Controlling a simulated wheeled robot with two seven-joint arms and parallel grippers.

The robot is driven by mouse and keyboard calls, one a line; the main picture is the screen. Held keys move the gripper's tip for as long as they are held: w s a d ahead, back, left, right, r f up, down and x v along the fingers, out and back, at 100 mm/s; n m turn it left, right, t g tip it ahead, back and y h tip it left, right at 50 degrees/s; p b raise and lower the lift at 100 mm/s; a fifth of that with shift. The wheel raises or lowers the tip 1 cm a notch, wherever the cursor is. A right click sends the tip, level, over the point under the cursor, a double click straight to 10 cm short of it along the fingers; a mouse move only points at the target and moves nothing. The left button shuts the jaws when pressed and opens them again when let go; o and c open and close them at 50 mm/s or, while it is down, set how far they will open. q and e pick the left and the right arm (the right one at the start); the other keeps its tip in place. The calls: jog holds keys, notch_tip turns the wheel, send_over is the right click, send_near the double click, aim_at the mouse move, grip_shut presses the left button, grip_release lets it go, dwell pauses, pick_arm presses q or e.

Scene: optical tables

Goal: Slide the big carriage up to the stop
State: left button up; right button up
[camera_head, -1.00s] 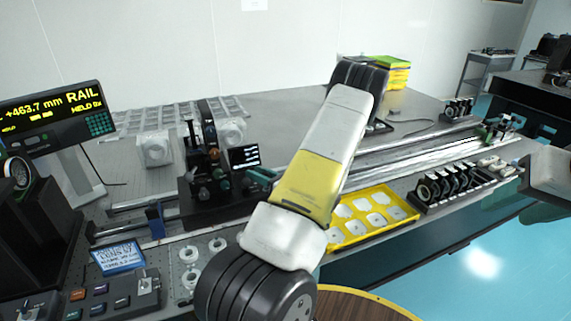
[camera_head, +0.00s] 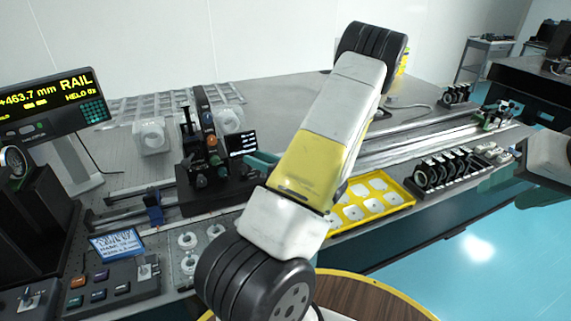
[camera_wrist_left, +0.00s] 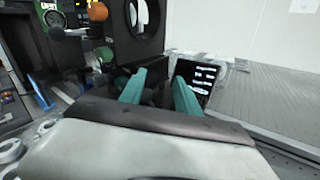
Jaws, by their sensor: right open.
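The big carriage (camera_head: 222,188) is a black base on the rail (camera_head: 120,213), carrying a black upright with coloured knobs and a small screen. A blue block (camera_head: 154,214), which may be the stop, sits on the rail to its left with a short gap. My left gripper (camera_head: 262,160) has teal fingers at the carriage's right side. In the left wrist view, its fingers (camera_wrist_left: 160,82) stand apart with a dark part between or behind them; whether they grip it is unclear. My right gripper (camera_head: 499,180) is open at the far right, away from the carriage, partly cut from view.
A readout (camera_head: 50,100) shows +463.7 mm. A control box (camera_head: 110,285) and blue-white card (camera_head: 117,243) lie at front left. A yellow tray (camera_head: 395,205) and black lens rack (camera_head: 455,178) line the front edge.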

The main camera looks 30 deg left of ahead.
pick_arm(q)
jog(key=s+d+r, duration=0.1)
jog(key=s+d, duration=0.6)
jog(key=s, duration=0.1)
jog(key=shift+s, duration=0.25)
jog(key=shift+o, duration=0.4)
